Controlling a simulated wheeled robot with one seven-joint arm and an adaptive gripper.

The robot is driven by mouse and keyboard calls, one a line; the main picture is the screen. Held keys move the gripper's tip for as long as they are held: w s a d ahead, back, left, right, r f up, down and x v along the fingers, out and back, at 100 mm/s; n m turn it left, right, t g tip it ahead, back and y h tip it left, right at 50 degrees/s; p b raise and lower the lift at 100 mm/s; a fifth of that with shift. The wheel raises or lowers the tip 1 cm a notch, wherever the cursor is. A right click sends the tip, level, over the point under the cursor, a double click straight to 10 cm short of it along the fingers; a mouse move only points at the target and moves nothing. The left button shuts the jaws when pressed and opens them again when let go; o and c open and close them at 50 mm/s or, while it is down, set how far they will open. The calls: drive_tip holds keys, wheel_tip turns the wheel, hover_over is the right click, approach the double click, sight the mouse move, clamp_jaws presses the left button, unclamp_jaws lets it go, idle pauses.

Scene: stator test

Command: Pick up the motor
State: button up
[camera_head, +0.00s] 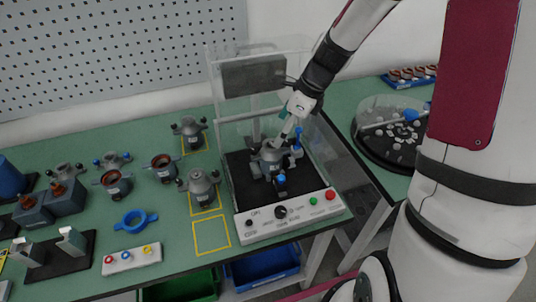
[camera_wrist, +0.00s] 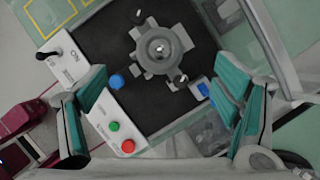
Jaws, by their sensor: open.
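A grey motor (camera_head: 271,157) with a round hub and stubby lugs sits on the black bed of a test station (camera_head: 283,224). In the wrist view the motor (camera_wrist: 160,48) appears near the top centre. My gripper (camera_head: 286,132) is above the motor in the head view and partly covers it. In the wrist view my gripper (camera_wrist: 161,68) has its teal pads spread wide, with nothing between them; the motor shows beyond the tips. Whether the fingers touch the motor cannot be told.
A clear upright guard (camera_head: 226,112) stands at the station's back. Blue clamps (camera_head: 281,181) are close to the motor. Other grey motors (camera_head: 199,184) and (camera_head: 189,130) stand in yellow squares to the left. An empty yellow square (camera_head: 211,235) is in front. A round tray (camera_head: 391,132) is at right.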

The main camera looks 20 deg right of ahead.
sight(266, 154)
drive_tip(key=x, duration=1.2)
drive_tip(key=shift+f, duration=0.35)
clamp_jaws()
drive_tip(key=shift+s+r, duration=0.1)
drive_tip(key=shift+r, duration=0.15)
